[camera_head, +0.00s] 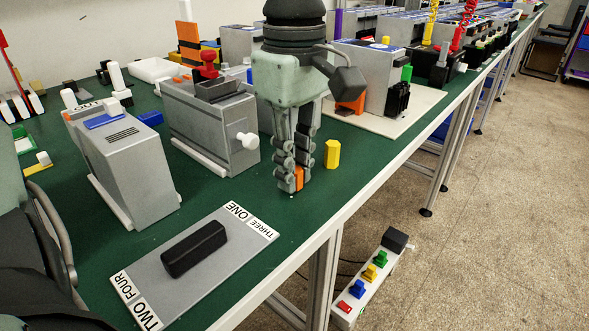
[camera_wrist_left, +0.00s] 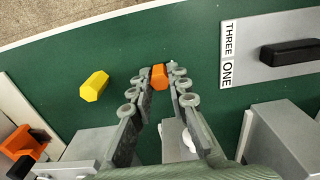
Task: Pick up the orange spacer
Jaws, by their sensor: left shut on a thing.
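The orange spacer (camera_head: 299,178) is a small block between the fingertips of my left gripper (camera_head: 291,183), low over the green table near its front edge. In the left wrist view the spacer (camera_wrist_left: 159,77) sits between the two fingertips of the gripper (camera_wrist_left: 161,78), which are shut on it. The fingers point down at the table in the head view. I cannot tell whether the spacer still touches the table. My right gripper is not in view.
A yellow hexagonal spacer (camera_head: 332,153) stands right of the gripper. Grey housings (camera_head: 211,124) stand to the left. A grey plate (camera_head: 154,283) with a black block (camera_head: 194,249) and number labels lies in front. Bare green table surrounds the fingertips.

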